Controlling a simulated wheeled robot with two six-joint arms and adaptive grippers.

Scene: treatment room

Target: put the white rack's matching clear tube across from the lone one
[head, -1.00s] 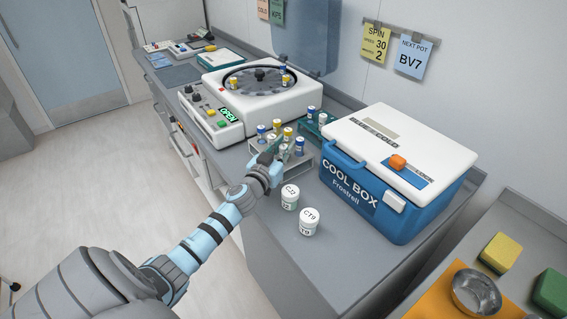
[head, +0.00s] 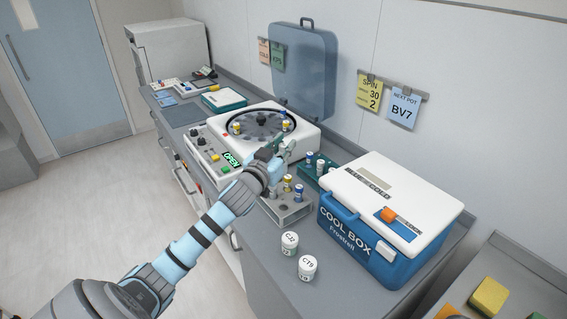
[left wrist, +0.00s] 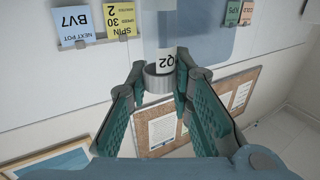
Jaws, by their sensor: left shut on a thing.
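My left gripper (head: 278,148) is raised between the white rack and the centrifuge (head: 195,140). In the head view the arm and fingers largely hide this tube. The white rack (head: 293,213) holds several tubes with yellow or blue caps. The centrifuge is open, and its dark rotor (head: 262,122) holds a yellow-capped tube (head: 237,128) at the left and others at the right, partly hard to tell apart. My right gripper is out of view.
A teal rack (head: 333,172) with blue-capped tubes stands behind the white rack. The cool box (head: 385,215) is at the right. Two white pots (head: 308,267) stand at the counter's front. The raised centrifuge lid (head: 303,75) stands behind the rotor.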

